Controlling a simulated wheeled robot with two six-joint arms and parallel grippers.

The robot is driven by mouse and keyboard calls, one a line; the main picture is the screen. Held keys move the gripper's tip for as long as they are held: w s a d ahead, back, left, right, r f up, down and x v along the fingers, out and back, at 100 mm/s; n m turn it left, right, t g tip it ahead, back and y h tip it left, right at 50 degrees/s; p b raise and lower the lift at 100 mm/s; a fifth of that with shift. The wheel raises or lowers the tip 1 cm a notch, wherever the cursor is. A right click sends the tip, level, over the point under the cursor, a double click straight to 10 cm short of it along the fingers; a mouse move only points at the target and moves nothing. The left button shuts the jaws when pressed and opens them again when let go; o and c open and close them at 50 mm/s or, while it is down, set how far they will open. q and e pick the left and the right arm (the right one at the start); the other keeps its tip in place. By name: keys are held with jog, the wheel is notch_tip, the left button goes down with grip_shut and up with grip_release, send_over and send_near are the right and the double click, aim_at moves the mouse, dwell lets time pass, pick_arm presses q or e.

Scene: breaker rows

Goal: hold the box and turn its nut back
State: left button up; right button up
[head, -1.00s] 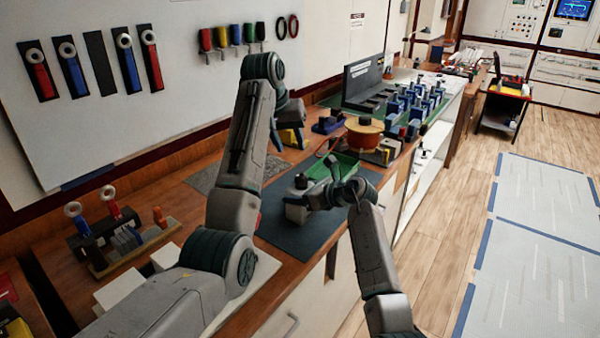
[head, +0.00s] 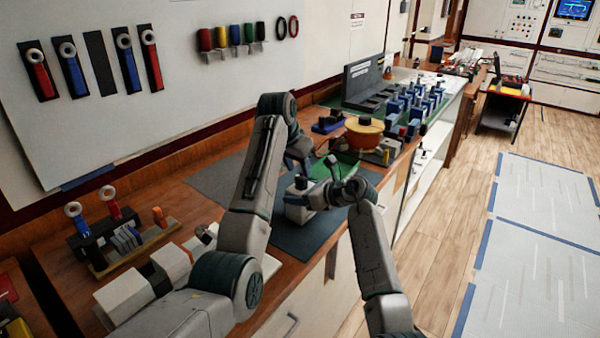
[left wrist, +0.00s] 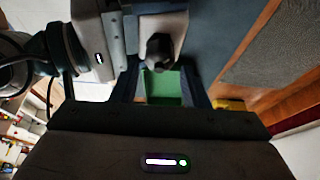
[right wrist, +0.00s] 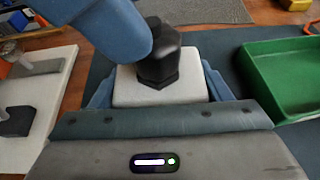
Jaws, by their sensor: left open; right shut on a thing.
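The pale box (head: 296,213) stands on the dark mat, with a black nut (head: 301,182) on top. My right gripper (head: 325,193) is shut on the box; in the right wrist view its fingers flank the white box (right wrist: 160,86). There the black hex nut (right wrist: 160,58) stands upright on it, partly hidden by a blue-grey finger of my left gripper. My left gripper (head: 303,168) is open, just above and beside the nut. In the left wrist view the nut (left wrist: 159,50) shows beyond the space between its spread fingers; I cannot tell whether they touch it.
A green tray (right wrist: 288,75) lies close beside the box on the dark mat (head: 285,238). An orange-topped round object (head: 363,132) and rows of blue breakers (head: 415,100) stand farther back. A rack with ring-handled tools (head: 125,235) stands at left.

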pick_arm(q)
jog(key=shift+x, duration=1.4)
jog(key=c, duration=0.7)
jog(key=shift+d+n+t+y, duration=0.1)
jog(key=shift+n+t+y, duration=0.35)
jog(key=shift+n, duration=1.15)
jog(key=o, duration=0.7)
jog(key=v, duration=1.2)
jog(key=shift+w, duration=0.15)
